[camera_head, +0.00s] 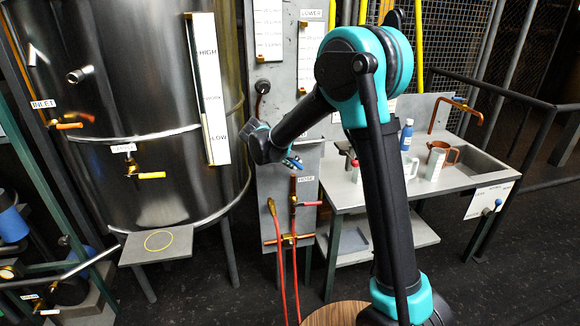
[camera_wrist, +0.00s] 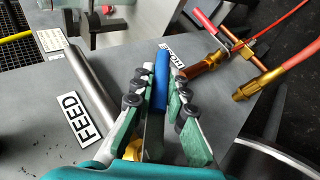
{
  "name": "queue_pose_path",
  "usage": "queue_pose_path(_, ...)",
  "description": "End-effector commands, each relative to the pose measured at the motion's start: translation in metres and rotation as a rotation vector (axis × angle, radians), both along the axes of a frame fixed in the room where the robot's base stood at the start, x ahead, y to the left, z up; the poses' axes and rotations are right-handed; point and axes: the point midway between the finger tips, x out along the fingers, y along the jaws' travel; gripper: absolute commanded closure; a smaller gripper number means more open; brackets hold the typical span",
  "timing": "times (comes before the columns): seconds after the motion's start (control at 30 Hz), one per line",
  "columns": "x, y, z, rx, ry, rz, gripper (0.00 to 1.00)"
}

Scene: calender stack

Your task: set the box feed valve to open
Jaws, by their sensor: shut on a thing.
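My gripper (camera_wrist: 168,85) is shut on a blue lever handle (camera_wrist: 161,75) in the wrist view. A brass part (camera_wrist: 133,149) shows at the near end of the handle, mostly hidden by the fingers. A FEED label (camera_wrist: 83,120) lies to the left, beside a grey pipe (camera_wrist: 88,82). In the head view my gripper (camera_head: 291,160) is at the grey panel (camera_head: 275,100), with a bit of blue (camera_head: 293,164) showing at it. The valve body is hidden there, and I cannot tell the handle's exact setting.
A hose valve with a red handle (camera_head: 311,203) and red hoses (camera_head: 281,265) sits just below my gripper. A steel tank (camera_head: 130,90) stands to the left. A bench (camera_head: 440,183) with a blue bottle (camera_head: 407,134) and jugs stands to the right.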

Motion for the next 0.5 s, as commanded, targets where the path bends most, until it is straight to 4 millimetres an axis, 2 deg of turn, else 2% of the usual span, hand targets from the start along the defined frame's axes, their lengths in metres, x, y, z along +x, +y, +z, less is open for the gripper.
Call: queue_pose_path(0.5, 0.003, -0.013, 0.025, -0.458, -0.131, 0.002, 1.0)
